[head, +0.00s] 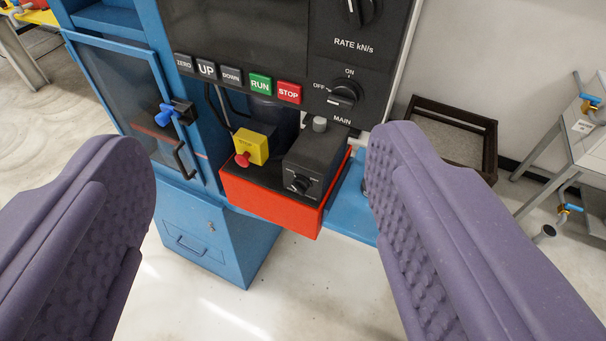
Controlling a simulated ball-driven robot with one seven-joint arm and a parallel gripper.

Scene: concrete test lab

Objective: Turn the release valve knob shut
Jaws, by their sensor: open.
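My gripper (257,200) is open, its two purple padded fingers at the left and right of the view with nothing between them. Beyond and between the fingers is a red-sided unit (270,203) with a black top. On it stands a dark box with a small black knob (301,184) on its front; the marks beside the knob are too small to read, so I cannot tell for sure that it is the release valve knob. The gripper is apart from it. A larger black MAIN knob (343,95) with OFF and ON marks sits on the panel above.
A yellow box with a red button (243,160) stands left of the dark box. ZERO, UP, DOWN, RUN and STOP buttons (260,84) line the panel above. A blue cabinet (205,232) with a glazed door is at left. A dark-framed tray (450,135) lies at right.

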